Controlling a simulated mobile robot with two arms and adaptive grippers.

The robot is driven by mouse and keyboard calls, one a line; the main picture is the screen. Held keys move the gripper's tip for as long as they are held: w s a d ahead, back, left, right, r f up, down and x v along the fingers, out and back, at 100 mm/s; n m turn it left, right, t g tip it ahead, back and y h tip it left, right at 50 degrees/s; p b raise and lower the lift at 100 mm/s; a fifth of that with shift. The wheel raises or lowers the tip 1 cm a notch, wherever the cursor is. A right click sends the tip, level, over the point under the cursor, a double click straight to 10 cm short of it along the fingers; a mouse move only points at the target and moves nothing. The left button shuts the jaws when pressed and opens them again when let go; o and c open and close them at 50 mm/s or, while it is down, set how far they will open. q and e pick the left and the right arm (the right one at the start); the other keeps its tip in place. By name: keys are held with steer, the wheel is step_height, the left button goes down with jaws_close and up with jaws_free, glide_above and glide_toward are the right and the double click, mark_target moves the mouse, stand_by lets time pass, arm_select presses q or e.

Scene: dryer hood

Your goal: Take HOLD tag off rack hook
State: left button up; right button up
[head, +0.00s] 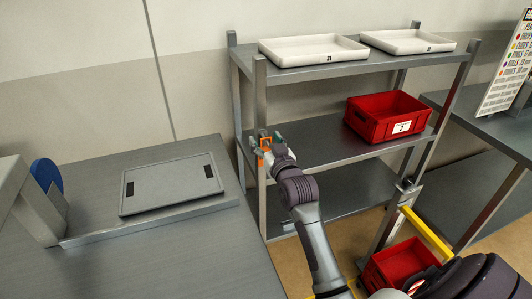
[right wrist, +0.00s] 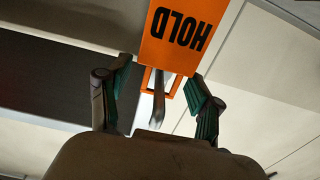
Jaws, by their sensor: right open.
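The orange HOLD tag (right wrist: 183,32) shows large in the right wrist view, its lettering upside down. It has a small orange frame with an opening at its lower end, and a grey metal hook (right wrist: 158,104) shows at that opening. My right gripper (right wrist: 158,77) is open, with one green-padded finger on each side of the frame and hook. Gaps show between the fingers and the tag. In the head view the tag (head: 266,146) is a small orange shape at the rack's front left post, with my right gripper (head: 272,143) around it. My left gripper is not in view.
The grey rack (head: 261,100) holds two white trays (head: 312,50) on top and a red crate (head: 388,116) on its middle shelf. A table (head: 165,262) with a grey panel stands left. Another red bin (head: 400,262) and a yellow bar (head: 427,232) are at lower right.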

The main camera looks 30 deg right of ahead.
steer(key=shift+s, duration=0.1)
steer(key=shift+c, duration=0.9)
steer(key=c, duration=0.8)
steer(key=shift+r, duration=0.1)
